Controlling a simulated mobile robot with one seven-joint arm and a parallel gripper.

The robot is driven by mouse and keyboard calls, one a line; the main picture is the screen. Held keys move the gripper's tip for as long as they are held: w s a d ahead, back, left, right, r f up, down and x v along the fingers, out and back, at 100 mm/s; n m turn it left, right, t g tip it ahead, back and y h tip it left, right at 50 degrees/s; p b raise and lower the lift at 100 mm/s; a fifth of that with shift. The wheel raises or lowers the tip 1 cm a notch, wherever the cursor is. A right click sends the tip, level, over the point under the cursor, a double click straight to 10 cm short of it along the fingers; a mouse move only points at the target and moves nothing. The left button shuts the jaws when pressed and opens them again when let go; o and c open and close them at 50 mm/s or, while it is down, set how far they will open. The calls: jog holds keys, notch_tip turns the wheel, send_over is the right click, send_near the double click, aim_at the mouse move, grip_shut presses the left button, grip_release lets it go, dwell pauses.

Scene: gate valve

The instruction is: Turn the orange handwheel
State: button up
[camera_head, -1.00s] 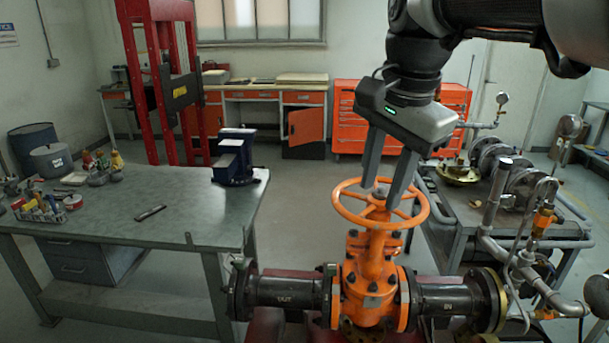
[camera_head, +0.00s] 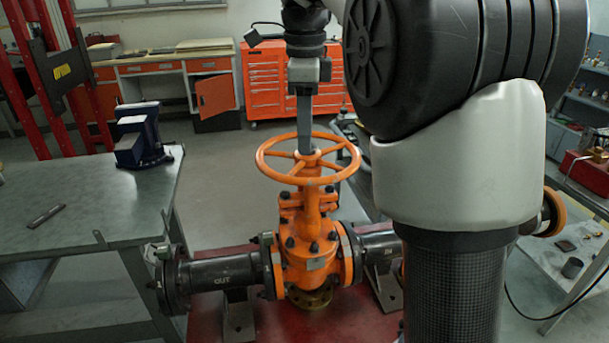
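I cannot tell whether the tips touch the wheel.
Black flanged pipes (camera_head: 222,271) run from both sides of the valve over a red base (camera_head: 265,322). A metal workbench (camera_head: 90,215) with a blue vise (camera_head: 141,135) stands at left. My arm hides much of the right side. Open floor lies behind the valve.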

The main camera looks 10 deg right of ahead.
jog(key=f, duration=0.3)
jog(key=f+b, duration=0.1)
jog(key=f, duration=0.5)
jog(key=shift+w+f, duration=0.1)
jog(key=shift+w, duration=0.2)
grip_shut()
